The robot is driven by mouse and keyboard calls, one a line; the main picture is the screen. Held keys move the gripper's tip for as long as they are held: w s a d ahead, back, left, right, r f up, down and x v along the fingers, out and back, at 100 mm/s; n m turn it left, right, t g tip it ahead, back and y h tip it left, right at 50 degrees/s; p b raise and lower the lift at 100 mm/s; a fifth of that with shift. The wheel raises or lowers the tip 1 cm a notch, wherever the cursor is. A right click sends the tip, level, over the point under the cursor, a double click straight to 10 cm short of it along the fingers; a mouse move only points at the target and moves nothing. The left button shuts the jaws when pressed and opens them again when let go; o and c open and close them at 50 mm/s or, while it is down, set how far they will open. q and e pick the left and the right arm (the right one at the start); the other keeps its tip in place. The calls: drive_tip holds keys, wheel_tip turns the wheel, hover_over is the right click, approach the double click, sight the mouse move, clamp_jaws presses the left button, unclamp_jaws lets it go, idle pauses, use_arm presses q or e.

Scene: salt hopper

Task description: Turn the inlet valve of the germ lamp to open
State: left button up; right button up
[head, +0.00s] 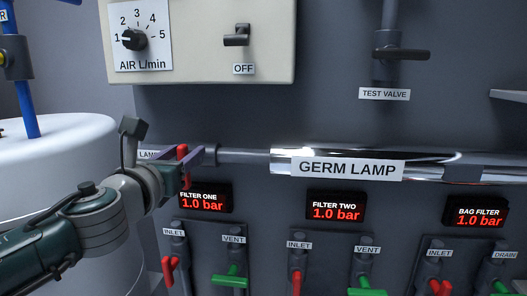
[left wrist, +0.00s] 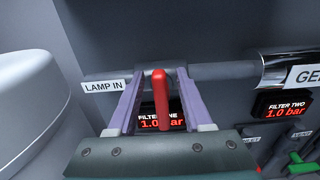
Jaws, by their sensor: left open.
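The germ lamp (head: 430,165) is a shiny horizontal cylinder on the grey wall, with a white GERM LAMP label (head: 348,168). A grey pipe (head: 243,156) runs into its left end. The inlet valve's red handle (head: 182,152) is on this pipe by the LAMP IN label, which my gripper partly covers. In the left wrist view the red handle (left wrist: 161,100) stands between the two purple fingers of my left gripper (left wrist: 158,82), with gaps on both sides. My left gripper (head: 190,160) is open around the handle. The valve body is partly hidden. My right gripper is out of view.
Filter displays (head: 204,200) reading 1.0 bar sit below the pipe. Red inlet handles (head: 168,268) and green vent handles (head: 231,278) are lower down. A beige panel (head: 200,60) with an air knob is above. A white tank (head: 60,150) stands at left.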

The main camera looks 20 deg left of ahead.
use_arm(q)
clamp_jaws()
idle(0.4)
